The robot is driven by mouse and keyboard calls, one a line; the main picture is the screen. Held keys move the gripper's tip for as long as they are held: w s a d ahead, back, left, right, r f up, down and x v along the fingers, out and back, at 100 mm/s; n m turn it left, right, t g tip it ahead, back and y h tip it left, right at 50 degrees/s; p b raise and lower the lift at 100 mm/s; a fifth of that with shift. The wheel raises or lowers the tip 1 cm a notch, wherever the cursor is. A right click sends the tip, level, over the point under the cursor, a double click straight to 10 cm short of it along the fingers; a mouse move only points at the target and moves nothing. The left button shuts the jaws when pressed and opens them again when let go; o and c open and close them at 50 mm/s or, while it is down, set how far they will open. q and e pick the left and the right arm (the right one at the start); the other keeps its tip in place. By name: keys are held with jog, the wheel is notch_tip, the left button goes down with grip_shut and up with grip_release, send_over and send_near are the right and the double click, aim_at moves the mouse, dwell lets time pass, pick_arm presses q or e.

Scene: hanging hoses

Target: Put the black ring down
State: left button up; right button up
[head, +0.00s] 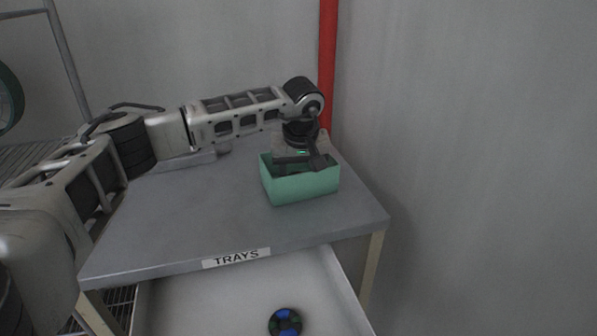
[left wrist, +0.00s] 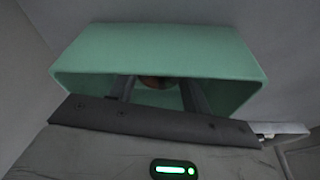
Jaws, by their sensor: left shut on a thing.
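My left gripper (head: 318,162) reaches down into the open green bin (head: 302,188) on the grey cabinet top. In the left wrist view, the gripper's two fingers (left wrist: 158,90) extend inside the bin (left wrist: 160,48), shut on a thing. Only a small dark, brownish rounded part of the black ring (left wrist: 153,82) shows between them; the rest is hidden by the bin wall and the gripper. I cannot tell whether it touches the bin floor. My right gripper is not in view.
The cabinet top (head: 200,215) is clear in front and left of the bin. Below, a drawer (head: 200,300) under a "TRAYS" label (head: 236,258) stands open, with a blue, green and black round thing (head: 285,322) inside. A red pipe (head: 328,60) runs up the wall behind.

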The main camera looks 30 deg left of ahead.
pick_arm(q)
jog(key=shift+f, duration=0.15)
jog(key=o, duration=1)
jog(key=shift+c, duration=0.2)
jog(key=v, duration=1.2)
jog(key=shift+r, duration=0.25)
